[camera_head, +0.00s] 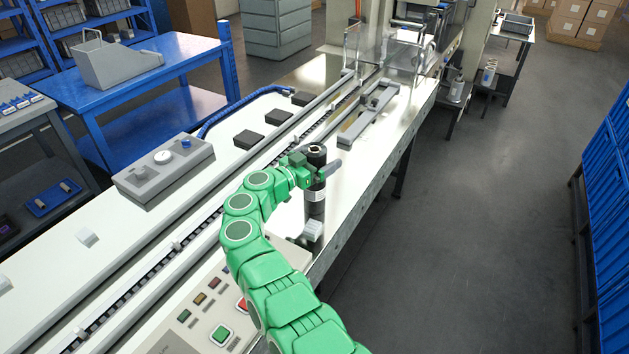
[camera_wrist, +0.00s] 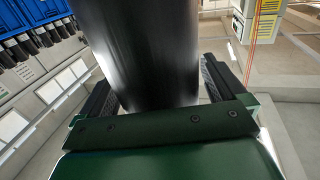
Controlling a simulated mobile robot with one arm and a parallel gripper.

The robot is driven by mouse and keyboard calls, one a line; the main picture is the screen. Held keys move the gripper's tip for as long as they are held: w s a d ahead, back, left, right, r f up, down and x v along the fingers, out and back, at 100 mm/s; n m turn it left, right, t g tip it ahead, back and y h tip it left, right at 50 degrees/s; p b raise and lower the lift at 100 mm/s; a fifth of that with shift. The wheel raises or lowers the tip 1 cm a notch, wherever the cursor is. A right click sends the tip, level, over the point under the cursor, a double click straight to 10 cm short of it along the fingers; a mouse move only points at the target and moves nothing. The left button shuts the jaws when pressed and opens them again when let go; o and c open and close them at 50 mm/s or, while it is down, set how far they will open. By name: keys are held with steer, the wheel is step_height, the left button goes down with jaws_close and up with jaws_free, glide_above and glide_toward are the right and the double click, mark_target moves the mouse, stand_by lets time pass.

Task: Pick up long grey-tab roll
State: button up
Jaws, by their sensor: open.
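A tall black roll (camera_head: 315,185) with a pale label band and a grey tab (camera_head: 312,230) at its foot stands upright on the machine's white top, near its right edge. My gripper (camera_head: 318,166) is at the roll's upper part, with its fingers on either side of it. In the wrist view the dark roll (camera_wrist: 150,50) fills the space between the two open fingers (camera_wrist: 158,85). A small gap shows beside the right finger; contact on the left cannot be told. The far side of the roll is hidden.
A control panel with coloured buttons (camera_head: 222,334) lies below my arm. A grey box with knobs (camera_head: 163,168) and dark blocks (camera_head: 248,139) sit across the conveyor rail (camera_head: 215,220). A grey bracket (camera_head: 368,115) lies behind the roll. The floor at right is clear.

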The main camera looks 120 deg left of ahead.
steer(key=shift+c, duration=0.5)
jaws_close()
steer(key=shift+r, duration=0.1)
